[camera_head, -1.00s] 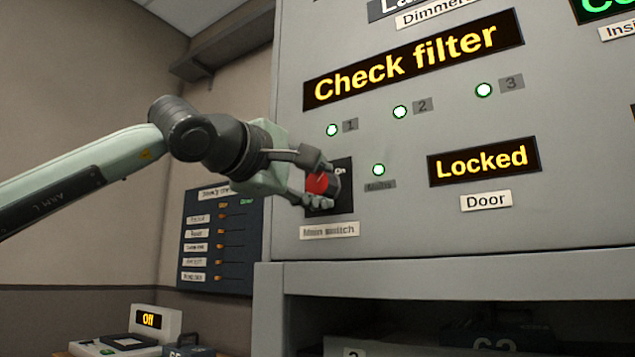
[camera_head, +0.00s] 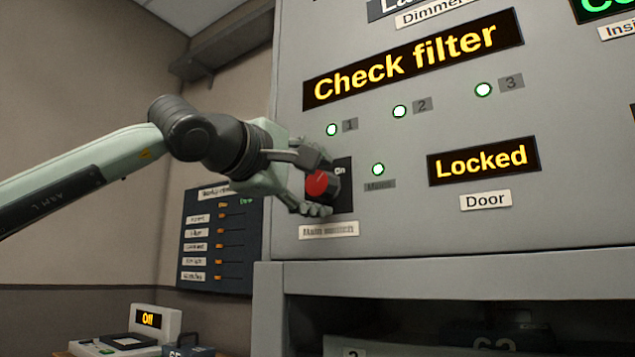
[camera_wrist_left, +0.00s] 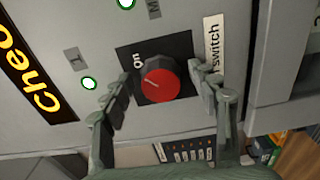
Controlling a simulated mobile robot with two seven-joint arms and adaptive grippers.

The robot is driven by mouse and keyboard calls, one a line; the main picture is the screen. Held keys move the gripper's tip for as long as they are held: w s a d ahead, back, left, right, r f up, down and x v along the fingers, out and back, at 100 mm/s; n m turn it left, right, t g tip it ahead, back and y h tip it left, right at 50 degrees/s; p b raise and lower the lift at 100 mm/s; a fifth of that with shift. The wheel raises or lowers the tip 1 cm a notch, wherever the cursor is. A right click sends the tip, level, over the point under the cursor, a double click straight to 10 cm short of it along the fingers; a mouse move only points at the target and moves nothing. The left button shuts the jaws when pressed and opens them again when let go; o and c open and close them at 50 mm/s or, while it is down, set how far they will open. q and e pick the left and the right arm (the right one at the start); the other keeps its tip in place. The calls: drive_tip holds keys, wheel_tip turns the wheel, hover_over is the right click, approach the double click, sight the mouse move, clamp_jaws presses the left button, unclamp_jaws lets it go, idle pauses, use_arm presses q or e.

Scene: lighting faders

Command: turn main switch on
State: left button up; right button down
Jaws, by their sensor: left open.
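The main switch is a red round knob (camera_head: 318,183) on a black plate (camera_head: 344,200) on the grey cabinet front. A label reading "Main switch" (camera_head: 328,230) sits below it. My left gripper (camera_head: 314,182) is open, with its fingers above and below the knob. In the left wrist view the red knob (camera_wrist_left: 160,80) lies between the two spread fingers, with visible gaps on both sides. A pale mark on the knob's face points away from the "On" lettering (camera_wrist_left: 138,60), toward the left of that view. My right gripper is not in view.
The grey cabinet (camera_head: 400,220) carries lit green lamps, a "Check filter" display (camera_head: 413,62) and a "Locked" door display (camera_head: 484,161). An open shelf bay is below. A dark wall board (camera_head: 218,240) hangs at left, above a small box reading "Off" (camera_head: 148,319).

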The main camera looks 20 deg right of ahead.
use_arm(q)
drive_tip(key=v, duration=1.2)
drive_tip(key=shift+d+f, duration=0.1)
